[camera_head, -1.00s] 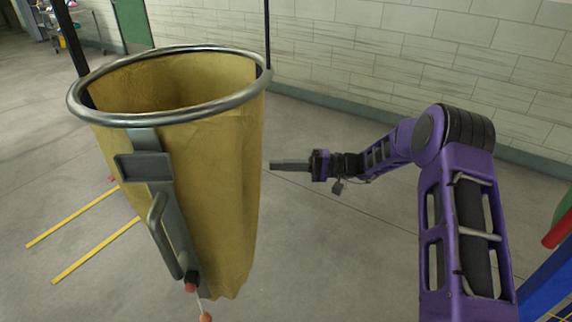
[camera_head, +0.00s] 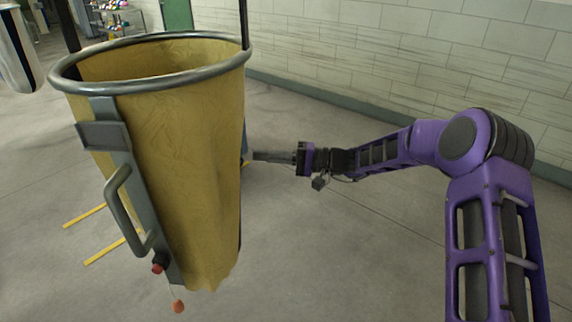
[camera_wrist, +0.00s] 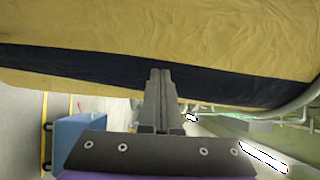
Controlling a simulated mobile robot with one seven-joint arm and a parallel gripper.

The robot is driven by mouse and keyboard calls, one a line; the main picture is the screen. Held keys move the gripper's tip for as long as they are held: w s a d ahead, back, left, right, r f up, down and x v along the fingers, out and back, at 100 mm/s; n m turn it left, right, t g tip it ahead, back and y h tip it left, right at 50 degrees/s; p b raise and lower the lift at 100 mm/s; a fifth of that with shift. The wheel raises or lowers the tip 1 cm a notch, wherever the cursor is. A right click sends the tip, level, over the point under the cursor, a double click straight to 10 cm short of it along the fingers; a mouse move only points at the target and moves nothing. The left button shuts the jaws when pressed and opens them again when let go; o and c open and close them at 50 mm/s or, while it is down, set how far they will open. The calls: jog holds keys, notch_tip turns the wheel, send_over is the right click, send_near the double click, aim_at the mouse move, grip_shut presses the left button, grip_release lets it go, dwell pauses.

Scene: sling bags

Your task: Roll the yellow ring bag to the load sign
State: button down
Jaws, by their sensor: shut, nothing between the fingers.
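The yellow ring bag (camera_head: 185,165) hangs open-topped from a grey metal ring at the left of the head view. A grey bracket and curved handle run down its near side, with a red knob and a cord with an orange end below. My gripper (camera_head: 256,156) is shut and empty at the bag's right side, its tips close to the cloth. In the wrist view, the bag (camera_wrist: 200,30) fills the top, with a dark band across it. My shut fingers (camera_wrist: 160,75) overlap that band; I cannot tell whether they touch. I cannot make out a load sign.
Two yellow floor lines (camera_head: 112,248) lie left of the bag. A block wall (camera_head: 400,60) runs behind my arm. A blue box-like thing (camera_wrist: 75,140) shows at lower left in the wrist view. The floor right of the bag is clear.

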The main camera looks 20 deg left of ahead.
jog(key=b+x, duration=0.3)
jog(key=x, duration=0.8)
jog(key=shift+a+r, duration=0.15)
jog(key=shift+a, duration=0.1)
jog(key=shift+s, duration=0.1)
jog(key=v, duration=1.5)
jog(key=shift+f+b, duration=0.3)
jog(key=shift+b, duration=0.1)
jog(key=shift+d, duration=0.1)
